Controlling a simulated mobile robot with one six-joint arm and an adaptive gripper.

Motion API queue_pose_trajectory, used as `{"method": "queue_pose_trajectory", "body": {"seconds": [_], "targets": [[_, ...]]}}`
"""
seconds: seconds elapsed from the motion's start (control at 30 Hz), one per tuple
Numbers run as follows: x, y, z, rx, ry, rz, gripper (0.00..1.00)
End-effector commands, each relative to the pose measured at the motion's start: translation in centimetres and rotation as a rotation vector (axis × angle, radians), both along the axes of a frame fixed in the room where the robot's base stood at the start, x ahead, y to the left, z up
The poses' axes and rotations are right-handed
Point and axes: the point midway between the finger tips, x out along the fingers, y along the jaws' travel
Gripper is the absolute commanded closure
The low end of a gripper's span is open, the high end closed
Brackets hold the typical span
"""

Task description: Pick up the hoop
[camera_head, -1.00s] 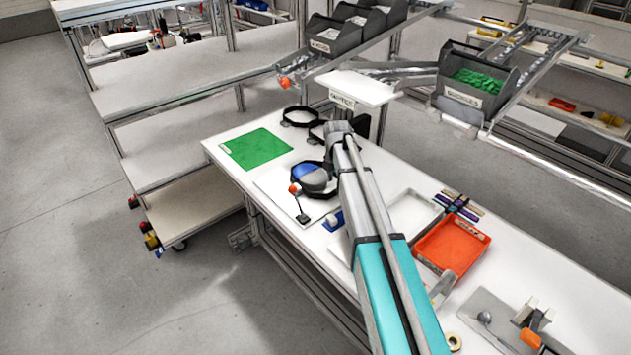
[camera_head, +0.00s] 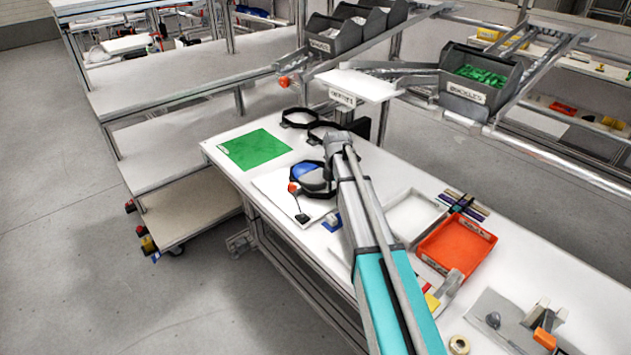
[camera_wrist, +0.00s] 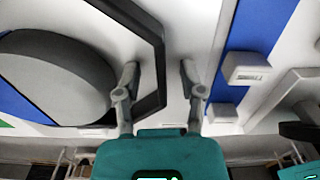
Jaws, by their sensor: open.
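In the wrist view a black angular hoop (camera_wrist: 158,70) lies around a grey dome-shaped shell (camera_wrist: 60,75) with blue beside it. My gripper (camera_wrist: 160,75) is open, one finger on each side of the hoop's right-hand edge. The left finger is on the inner side and the right finger on the outer side; I cannot tell whether they touch it. In the head view the blue and grey shell (camera_head: 318,178) with its black hoop sits on the white table, partly behind my arm. My gripper is hidden there by the arm.
A white tray (camera_head: 415,212) and an orange tray (camera_head: 459,246) stand to the right. Shelf bins (camera_head: 478,80) hang behind the table.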

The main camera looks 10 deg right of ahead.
Motion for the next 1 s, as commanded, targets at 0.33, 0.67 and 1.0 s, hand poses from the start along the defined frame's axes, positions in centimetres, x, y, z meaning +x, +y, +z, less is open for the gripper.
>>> {"method": "queue_pose_trajectory", "body": {"seconds": [0.33, 0.67, 1.0], "targets": [[0.01, 0.03, 0.01, 0.0, 0.0, 0.0, 0.49], [0.0, 0.05, 0.01, 0.0, 0.0, 0.001, 1.0], [0.01, 0.07, 0.01, 0.0, 0.0, 0.001, 1.0]]}}
